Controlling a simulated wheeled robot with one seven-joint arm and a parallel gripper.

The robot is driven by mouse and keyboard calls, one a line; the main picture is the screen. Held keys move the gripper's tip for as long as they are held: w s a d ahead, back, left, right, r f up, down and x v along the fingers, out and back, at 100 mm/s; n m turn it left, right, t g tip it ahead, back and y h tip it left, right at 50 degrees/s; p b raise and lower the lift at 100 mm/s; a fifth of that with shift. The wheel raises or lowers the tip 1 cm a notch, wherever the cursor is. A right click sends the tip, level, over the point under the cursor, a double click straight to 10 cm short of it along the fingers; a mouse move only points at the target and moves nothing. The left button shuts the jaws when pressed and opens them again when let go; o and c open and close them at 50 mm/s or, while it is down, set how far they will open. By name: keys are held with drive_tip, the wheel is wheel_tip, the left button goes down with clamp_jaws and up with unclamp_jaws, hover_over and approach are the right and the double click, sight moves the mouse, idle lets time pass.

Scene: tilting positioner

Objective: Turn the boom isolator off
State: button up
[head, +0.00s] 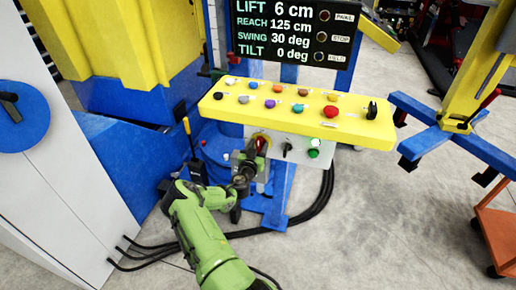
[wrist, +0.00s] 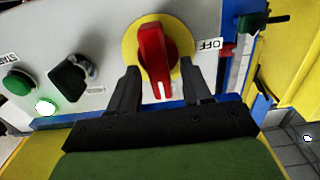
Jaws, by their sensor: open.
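The boom isolator is a red rotary handle (wrist: 152,55) on a yellow disc (wrist: 184,62), set in a pale panel. An upside-down OFF label (wrist: 208,45) is to its right in the wrist view. The handle stands roughly upright there, with a white mark at its lower end. My gripper (wrist: 163,82) is open, its two dark fingers either side of the handle's lower end. I cannot tell whether they touch it. In the head view the red handle (head: 261,142) is partly hidden behind my gripper (head: 247,165), below the yellow console.
A black selector switch (wrist: 71,77), a green button (wrist: 18,83) and a lit green lamp (wrist: 44,106) share the panel. The yellow console (head: 345,128) with several coloured buttons overhangs it. Black cables (head: 322,198) run down to the floor.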

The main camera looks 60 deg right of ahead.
drive_tip(key=shift+a, duration=0.1)
clamp_jaws()
drive_tip(key=shift+n, duration=0.3)
drive_tip(key=n+b, duration=0.2)
drive_tip(key=n, duration=0.1)
drive_tip(key=shift+w+n, duration=0.25)
drive_tip(key=shift+n, duration=0.05)
drive_tip(key=n, duration=0.4)
drive_tip(key=n+b, duration=0.1)
drive_tip(key=n, duration=0.4)
drive_tip(key=n+b, duration=0.1)
drive_tip(key=n, duration=0.3)
drive_tip(key=shift+w+f+n, duration=0.3)
drive_tip(key=shift+w+f, duration=0.05)
drive_tip(key=shift+f, duration=0.05)
idle(0.3)
